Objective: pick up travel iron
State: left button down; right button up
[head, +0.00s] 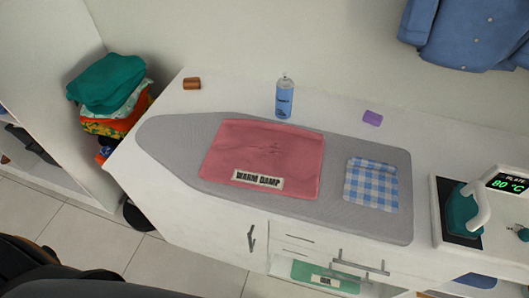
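The travel iron (460,213) is teal with a white curved handle. It rests on the dark plate of a white stand (439,205) at the right end of the counter, in the head view. A display on the stand (507,184) reads 80 °C in green. The right side of the stand is cut off by the picture's edge. Neither of my grippers shows in this view. A dark part at the lower left looks like my own arm, and no fingers can be seen on it.
A grey ironing board (160,140) covers most of the white counter. On it lie a pink cloth (262,150) labelled "WARM DAMP" and a blue checked cloth (371,184). Behind stand a blue spray bottle (284,100), a brown block (192,84) and a purple block (372,117). Folded clothes (108,85) are left.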

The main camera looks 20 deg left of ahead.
aim_at(465, 218)
jog(key=z, duration=1.3)
jog(key=i+l+u, duration=0.1)
jog(key=u, duration=0.3)
jog(key=l+u, duration=0.35)
jog(key=i+l+u, duration=0.1)
jog(key=u, duration=0.3)
jog(key=l, duration=0.1)
